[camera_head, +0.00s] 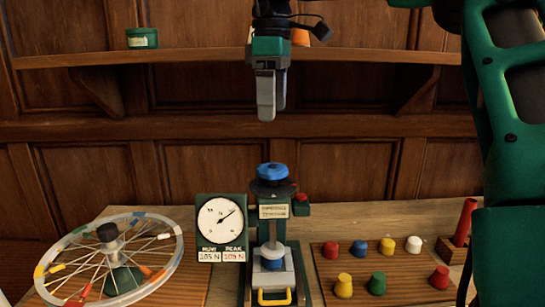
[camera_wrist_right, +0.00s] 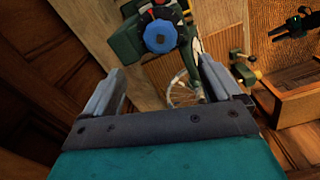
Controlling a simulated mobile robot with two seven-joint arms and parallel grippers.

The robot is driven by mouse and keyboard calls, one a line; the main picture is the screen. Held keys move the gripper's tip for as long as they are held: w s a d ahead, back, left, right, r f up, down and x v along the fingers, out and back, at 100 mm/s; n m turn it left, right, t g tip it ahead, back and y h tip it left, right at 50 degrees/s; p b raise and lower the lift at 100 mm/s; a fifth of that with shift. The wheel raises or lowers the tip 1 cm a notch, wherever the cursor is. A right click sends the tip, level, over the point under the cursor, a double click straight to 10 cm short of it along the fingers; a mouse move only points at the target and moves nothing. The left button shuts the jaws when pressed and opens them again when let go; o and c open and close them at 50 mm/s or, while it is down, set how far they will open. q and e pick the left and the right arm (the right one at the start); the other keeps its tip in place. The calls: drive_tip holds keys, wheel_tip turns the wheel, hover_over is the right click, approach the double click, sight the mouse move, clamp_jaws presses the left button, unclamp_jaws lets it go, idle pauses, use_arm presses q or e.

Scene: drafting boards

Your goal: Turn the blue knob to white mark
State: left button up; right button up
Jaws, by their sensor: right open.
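The blue knob (camera_head: 272,171) sits on top of the dark green press stand (camera_head: 273,212), on a black collar. It also shows in the right wrist view (camera_wrist_right: 160,37), beyond and between my fingers. My left gripper is not in view.
Left of the stand are a gauge (camera_head: 220,222) and a spoked wheel (camera_head: 112,257). At right, a wooden board (camera_head: 325,270) carries several coloured knobs, with a red cylinder (camera_head: 465,222) beside it. A shelf (camera_head: 150,57) runs along the panelled wall behind my right gripper.

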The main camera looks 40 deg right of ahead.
sight(273, 167)
wheel_tip(273, 167, down, 12)
drive_tip(key=shift+r, duration=0.15)
idle(0.3)
drive_tip(key=c, duration=1.1)
